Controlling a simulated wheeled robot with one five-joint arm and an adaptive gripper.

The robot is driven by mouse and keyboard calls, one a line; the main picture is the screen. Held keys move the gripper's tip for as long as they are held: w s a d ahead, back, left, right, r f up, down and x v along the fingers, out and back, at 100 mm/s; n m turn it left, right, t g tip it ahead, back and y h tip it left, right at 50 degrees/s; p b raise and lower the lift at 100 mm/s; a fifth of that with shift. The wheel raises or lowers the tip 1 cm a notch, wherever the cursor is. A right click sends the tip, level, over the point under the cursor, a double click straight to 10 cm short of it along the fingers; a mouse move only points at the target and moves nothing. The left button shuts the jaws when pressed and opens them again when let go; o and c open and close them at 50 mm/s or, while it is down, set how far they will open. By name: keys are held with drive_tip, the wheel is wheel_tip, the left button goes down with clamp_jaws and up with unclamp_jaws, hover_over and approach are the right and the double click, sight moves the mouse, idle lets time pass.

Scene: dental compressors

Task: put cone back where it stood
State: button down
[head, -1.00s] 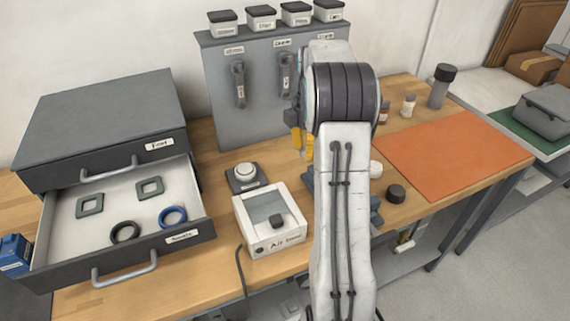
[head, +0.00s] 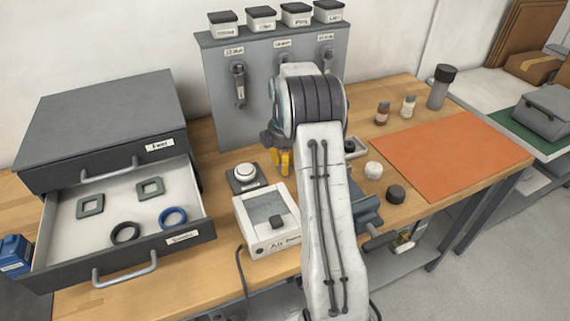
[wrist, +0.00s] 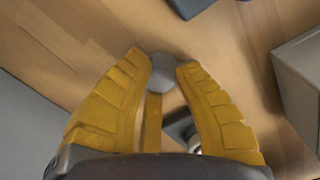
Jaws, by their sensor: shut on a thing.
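My gripper (head: 281,163) has yellow fingers and hangs over the bench behind the white box, left of my arm. In the wrist view my gripper (wrist: 164,75) is closed around a small grey rounded piece (wrist: 163,70), which shows between the fingertips. It appears to be the cone, but only its rounded end is clear and its full shape is hidden. In the head view I cannot make out the held piece. Wooden bench top (wrist: 100,45) shows beyond the fingertips.
A white box with a grey lid (head: 268,240) and a dark block with a white knob (head: 244,177) stand left of my arm. An open drawer (head: 150,245) holds rings and square pieces. A grey panel (head: 222,95) stands behind. The orange mat (head: 455,155) is clear.

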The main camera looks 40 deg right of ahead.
drive_tip(key=shift+f, duration=0.2)
drive_tip(key=c, duration=1.1)
unclamp_jaws()
